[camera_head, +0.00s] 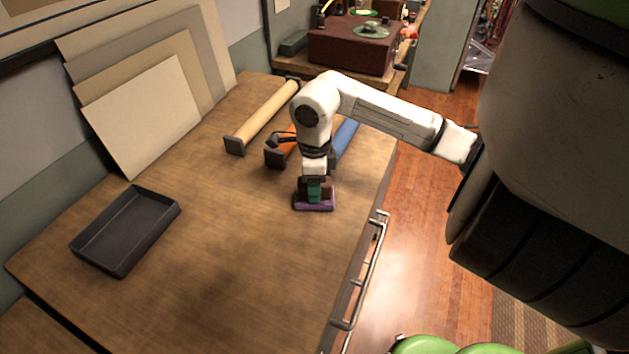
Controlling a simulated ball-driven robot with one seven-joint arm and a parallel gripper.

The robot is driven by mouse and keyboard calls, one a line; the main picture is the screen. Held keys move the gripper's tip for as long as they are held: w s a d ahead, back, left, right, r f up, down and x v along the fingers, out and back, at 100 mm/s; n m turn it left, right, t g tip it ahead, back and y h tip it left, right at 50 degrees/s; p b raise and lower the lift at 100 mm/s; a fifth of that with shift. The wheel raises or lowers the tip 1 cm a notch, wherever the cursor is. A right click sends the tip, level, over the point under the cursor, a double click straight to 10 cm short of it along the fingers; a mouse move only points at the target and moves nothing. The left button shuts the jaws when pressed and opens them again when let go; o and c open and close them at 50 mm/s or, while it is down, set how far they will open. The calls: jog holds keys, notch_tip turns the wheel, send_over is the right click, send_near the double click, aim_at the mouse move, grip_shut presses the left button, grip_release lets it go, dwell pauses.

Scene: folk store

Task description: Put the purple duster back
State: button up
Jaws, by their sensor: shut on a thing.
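The purple duster (314,206) is at the table top, right of the middle, under my gripper (314,190). Its purple base shows below the jaws, and my gripper is shut on its upper part. My gripper points straight down. I cannot tell whether the duster's base touches the wood or is just above it. An empty dark tray (172,208) lies on the table to the left, well apart from the duster.
Behind my arm lie a cream roll (266,115), an orange roll (283,150) and a blue roll (345,138). Boards (145,115) lean on the wall. A metal rail (373,262) runs along the table's right edge. The table's front is clear.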

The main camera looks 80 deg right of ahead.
jog(key=shift+f, duration=0.15)
jog(key=o, duration=1)
notch_tip(320, 180, up, 12)
jog(key=b, duration=0.2)
jog(key=shift+r+b, duration=0.2)
jog(key=shift+b, duration=0.1)
